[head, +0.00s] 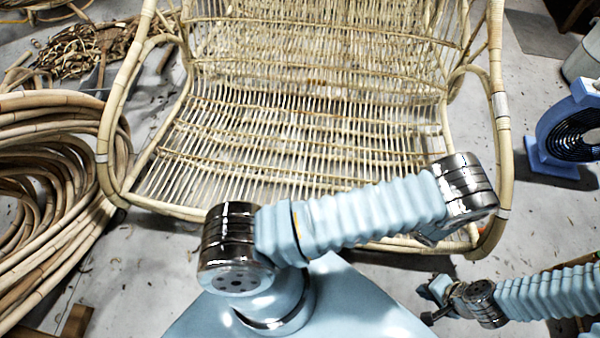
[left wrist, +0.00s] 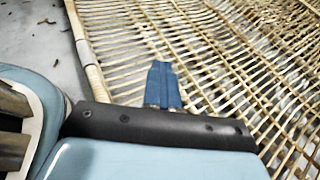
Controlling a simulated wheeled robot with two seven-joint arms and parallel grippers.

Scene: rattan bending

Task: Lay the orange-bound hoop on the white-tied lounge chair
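The rattan lounge chair (head: 290,130) stands in front of me, with pale white ties on its thick frame. Its woven seat also fills much of the left wrist view (left wrist: 240,50). My left arm crosses in front of the chair's front edge; its gripper is hidden behind the arm in the head view. In the left wrist view my left gripper (left wrist: 162,85) has its blue fingers together over the seat slats, with nothing seen between them. My right gripper (head: 430,303) is low at the right, below the chair's front corner; its fingers are unclear. I see no hoop with a clear orange binding.
Thick coiled rattan hoops (head: 45,190) lie at the left, close to the chair's side. A heap of rattan scraps (head: 85,50) lies behind them. A blue fan (head: 565,130) stands at the right. Bare grey floor (head: 545,215) shows between chair and fan.

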